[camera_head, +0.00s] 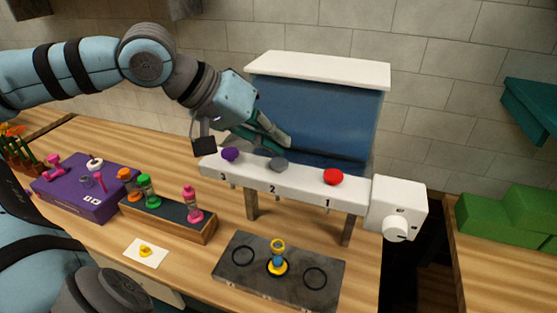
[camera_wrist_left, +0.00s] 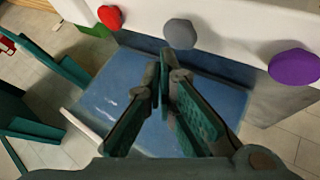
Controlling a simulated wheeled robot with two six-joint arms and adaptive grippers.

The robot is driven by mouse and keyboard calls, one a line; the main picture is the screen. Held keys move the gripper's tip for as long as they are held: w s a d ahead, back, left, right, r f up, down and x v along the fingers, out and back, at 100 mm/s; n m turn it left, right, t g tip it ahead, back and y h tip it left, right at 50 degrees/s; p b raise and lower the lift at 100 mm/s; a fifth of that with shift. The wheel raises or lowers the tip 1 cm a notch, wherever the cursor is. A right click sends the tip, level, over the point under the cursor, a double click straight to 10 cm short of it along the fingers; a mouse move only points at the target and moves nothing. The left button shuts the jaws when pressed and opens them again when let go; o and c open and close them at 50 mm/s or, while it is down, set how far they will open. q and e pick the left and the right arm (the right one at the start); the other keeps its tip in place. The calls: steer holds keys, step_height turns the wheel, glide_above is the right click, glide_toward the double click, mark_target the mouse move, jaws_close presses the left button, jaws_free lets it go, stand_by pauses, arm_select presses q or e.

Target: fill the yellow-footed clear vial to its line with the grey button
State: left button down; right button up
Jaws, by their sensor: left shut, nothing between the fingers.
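The vial (camera_head: 278,258) with a yellow foot and yellow rim stands upright on the middle ring of a dark grey plate (camera_head: 233,262), below the dispenser. Its body looks blue; I cannot make out its line or exact level. The grey button (camera_head: 279,164) is above label 2 on the white dispenser bar (camera_head: 300,184). My left gripper (camera_head: 287,145) is shut and empty, its tips just above and behind the grey button. In the left wrist view, the grey button (camera_wrist_left: 180,33) lies just beyond the shut fingertips (camera_wrist_left: 166,65), apparently without contact. My right gripper is out of view.
The purple button (camera_head: 230,154) and red button (camera_head: 333,177) flank the grey one. A white dial box (camera_head: 397,207) is at the bar's right end. A wooden rack (camera_head: 168,221) holds orange, green and pink vials. A purple box (camera_head: 84,190) and a card (camera_head: 146,252) lie left.

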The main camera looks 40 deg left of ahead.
mark_target(276, 160)
arm_select(q)
steer(key=shift+f, duration=0.1)
steer(key=shift+f, duration=0.35)
steer(key=shift+f+b, duration=0.6)
steer(key=shift+b, duration=0.1)
stand_by(0.4)
steer(key=shift+r, duration=0.1)
steer(key=shift+r+p, duration=0.95)
steer(key=shift+p, duration=0.2)
step_height(276, 160, up, 3)
steer(key=p, duration=0.3)
steer(key=shift+r+p, duration=1)
steer(key=shift+r, duration=0.1)
